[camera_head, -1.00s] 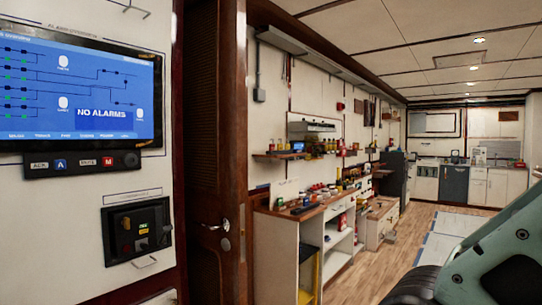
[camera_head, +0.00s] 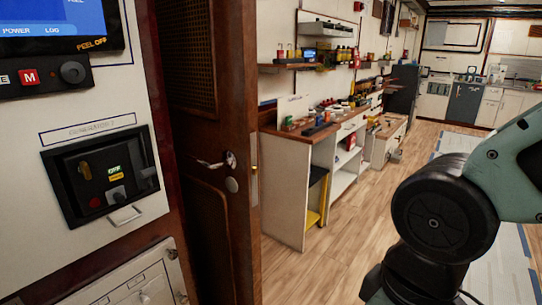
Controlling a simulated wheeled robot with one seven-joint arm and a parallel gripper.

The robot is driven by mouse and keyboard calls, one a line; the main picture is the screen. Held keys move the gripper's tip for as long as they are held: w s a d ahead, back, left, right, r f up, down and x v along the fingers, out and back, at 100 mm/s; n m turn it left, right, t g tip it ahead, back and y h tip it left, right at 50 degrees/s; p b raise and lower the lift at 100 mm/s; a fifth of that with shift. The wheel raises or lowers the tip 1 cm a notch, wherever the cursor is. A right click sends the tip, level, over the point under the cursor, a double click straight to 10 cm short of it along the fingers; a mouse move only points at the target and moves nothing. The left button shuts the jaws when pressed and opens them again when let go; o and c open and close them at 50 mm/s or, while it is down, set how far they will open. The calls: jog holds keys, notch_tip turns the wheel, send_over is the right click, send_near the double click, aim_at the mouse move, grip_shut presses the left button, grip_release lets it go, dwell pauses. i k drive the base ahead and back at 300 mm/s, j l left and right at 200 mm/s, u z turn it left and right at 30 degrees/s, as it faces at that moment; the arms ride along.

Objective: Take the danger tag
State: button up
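I cannot make out a danger tag in the head view; small items on the workbench are too small to tell apart. A dark breaker unit (camera_head: 103,180) is set in the white panel at the left. It has a small green and yellow label, a red button and a grey knob. My arm's links show at the right edge, but my gripper is out of view.
A wooden door (camera_head: 215,130) with a silver handle stands beside the panel. Beyond it, a workbench (camera_head: 300,190) carries several tools and small jars, under a shelf (camera_head: 290,66) with bottles. The wood floor (camera_head: 325,265) between bench and arm is clear.

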aim_at(280, 53)
jog(key=i+z, duration=0.45)
jog(key=i, duration=0.15)
jog(key=i+j+z, duration=0.1)
jog(key=i+z, duration=0.35)
jog(key=i, duration=0.15)
jog(key=i+u, duration=0.25)
jog(key=i, duration=0.25)
jog(key=i+l+u, duration=0.25)
jog(key=i, duration=0.3)
jog(key=j, duration=0.1)
